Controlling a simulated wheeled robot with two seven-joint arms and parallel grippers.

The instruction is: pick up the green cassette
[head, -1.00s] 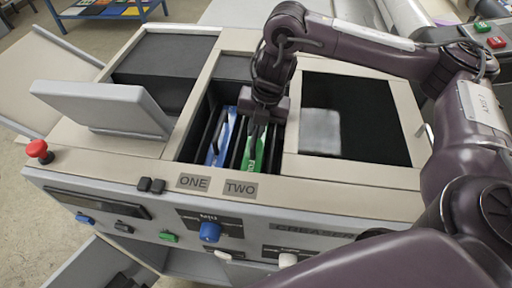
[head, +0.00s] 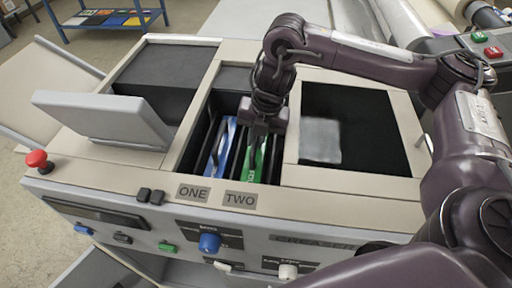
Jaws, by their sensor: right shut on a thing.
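The green cassette (head: 254,164) stands on edge in the open well of the machine, in the slot behind the label TWO (head: 240,199). My right gripper (head: 257,137) reaches down from above and is shut on its upper edge. The gripper body hides the cassette's far end. The cassette still sits down in the well; I cannot tell whether it is clear of the slot floor. My left gripper is not in view.
A blue cassette (head: 223,150) stands close by on the left, behind the label ONE (head: 192,193). A dark recessed panel (head: 376,132) lies right of the well. A raised grey screen (head: 103,117) and red stop button (head: 37,159) are at left.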

